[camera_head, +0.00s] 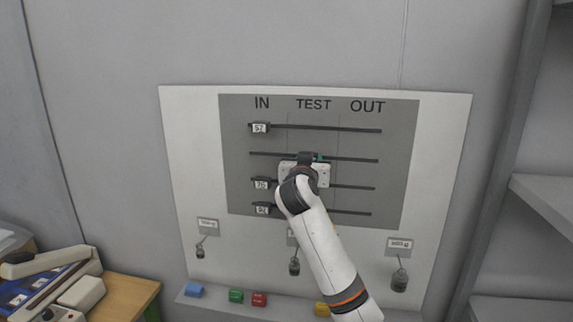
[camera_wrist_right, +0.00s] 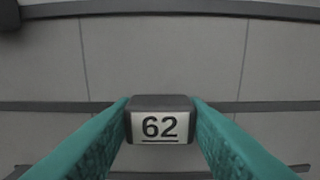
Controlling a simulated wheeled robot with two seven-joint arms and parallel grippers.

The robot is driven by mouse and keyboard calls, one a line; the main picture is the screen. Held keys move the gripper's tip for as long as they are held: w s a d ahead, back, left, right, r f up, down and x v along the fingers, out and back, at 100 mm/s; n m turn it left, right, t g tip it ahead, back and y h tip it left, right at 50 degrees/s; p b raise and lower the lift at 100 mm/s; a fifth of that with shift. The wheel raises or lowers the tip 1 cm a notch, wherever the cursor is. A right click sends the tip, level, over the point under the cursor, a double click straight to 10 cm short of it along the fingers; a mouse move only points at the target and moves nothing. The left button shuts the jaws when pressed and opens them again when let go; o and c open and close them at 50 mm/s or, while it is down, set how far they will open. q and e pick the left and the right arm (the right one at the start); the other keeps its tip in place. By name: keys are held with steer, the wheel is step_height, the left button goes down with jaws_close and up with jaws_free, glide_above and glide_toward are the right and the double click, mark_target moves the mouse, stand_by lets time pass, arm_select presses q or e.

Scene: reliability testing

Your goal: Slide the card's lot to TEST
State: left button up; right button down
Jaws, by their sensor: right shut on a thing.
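A dark slider with a white plate reading 62 (camera_wrist_right: 160,126) is between the teal fingers of my right gripper (camera_wrist_right: 160,122), which is shut on it. It sits on a horizontal rail, between the two vertical lines that bound the middle column. In the head view my right gripper (camera_head: 312,157) is at the second rail, under the TEST heading (camera_head: 313,104), and hides the slider. Other sliders stand under IN on the top rail (camera_head: 260,128), third rail (camera_head: 262,184) and bottom rail (camera_head: 263,208). I cannot make out a card. My left gripper is out of view.
Hanging weights with small plates show below the panel at left (camera_head: 200,252), middle (camera_head: 294,266) and right (camera_head: 399,280). A ledge holds blue (camera_head: 194,290), green (camera_head: 236,296), red (camera_head: 259,299) and yellow (camera_head: 322,309) blocks. Shelves (camera_head: 545,205) stand right.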

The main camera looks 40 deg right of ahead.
steer(key=shift+s+d+f, duration=0.1)
steer(key=c, duration=0.8)
jaws_free()
steer(key=shift+c, duration=0.2)
steer(key=b+v, duration=0.3)
steer(key=v, duration=0.9)
